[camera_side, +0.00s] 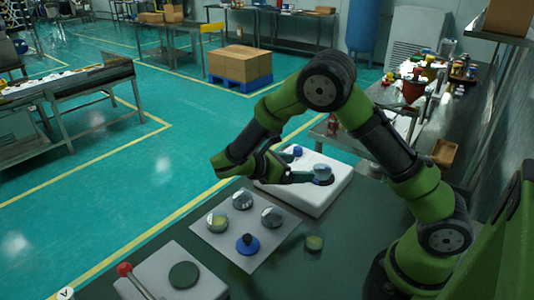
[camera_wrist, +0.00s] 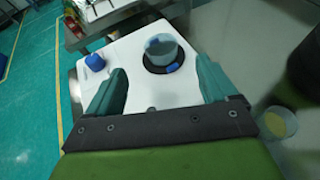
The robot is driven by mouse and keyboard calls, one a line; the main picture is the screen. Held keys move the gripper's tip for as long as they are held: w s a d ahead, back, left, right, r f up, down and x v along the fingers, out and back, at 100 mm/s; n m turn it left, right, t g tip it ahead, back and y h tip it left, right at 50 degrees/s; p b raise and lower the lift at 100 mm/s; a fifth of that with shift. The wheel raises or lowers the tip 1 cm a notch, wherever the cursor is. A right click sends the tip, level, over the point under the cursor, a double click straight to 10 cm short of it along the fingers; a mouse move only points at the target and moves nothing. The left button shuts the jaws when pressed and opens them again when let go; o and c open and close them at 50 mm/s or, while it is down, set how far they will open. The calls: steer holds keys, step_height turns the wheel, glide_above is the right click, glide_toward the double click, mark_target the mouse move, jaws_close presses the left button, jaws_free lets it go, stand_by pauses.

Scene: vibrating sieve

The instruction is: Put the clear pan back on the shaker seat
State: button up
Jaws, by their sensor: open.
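A clear, bluish pan (camera_side: 322,172) stands over the round black seat (camera_wrist: 150,66) on top of the white shaker (camera_wrist: 120,58). The wrist view shows this pan (camera_wrist: 165,50) ahead of my fingers; I cannot tell whether it is fully seated. My gripper (camera_side: 303,175) is open, low over the shaker, its teal fingertips (camera_wrist: 163,68) apart on the near left and right of the pan. Nothing is visibly held. A second clear dish (camera_side: 314,242) with yellow contents rests on the dark table and also shows in the wrist view (camera_wrist: 278,123).
A blue knob (camera_wrist: 95,62) stands on the shaker's left part. A white block with a dark green disc (camera_side: 183,275) and a red-knobbed lever (camera_side: 125,269) is at front left.

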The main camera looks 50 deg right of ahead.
steer(key=shift+v, duration=0.8)
steer(key=shift+s+r+m+y, duration=0.3)
steer(key=shift+r, duration=0.1)
steer(key=s+a+r+m+t+y, duration=0.9)
steer(key=s+r+m+t+y, duration=0.3)
steer(key=m, duration=0.5)
steer(key=shift+a+r+y, duration=0.4)
steer(key=shift+r+y, duration=0.5)
steer(key=shift+r, duration=0.05)
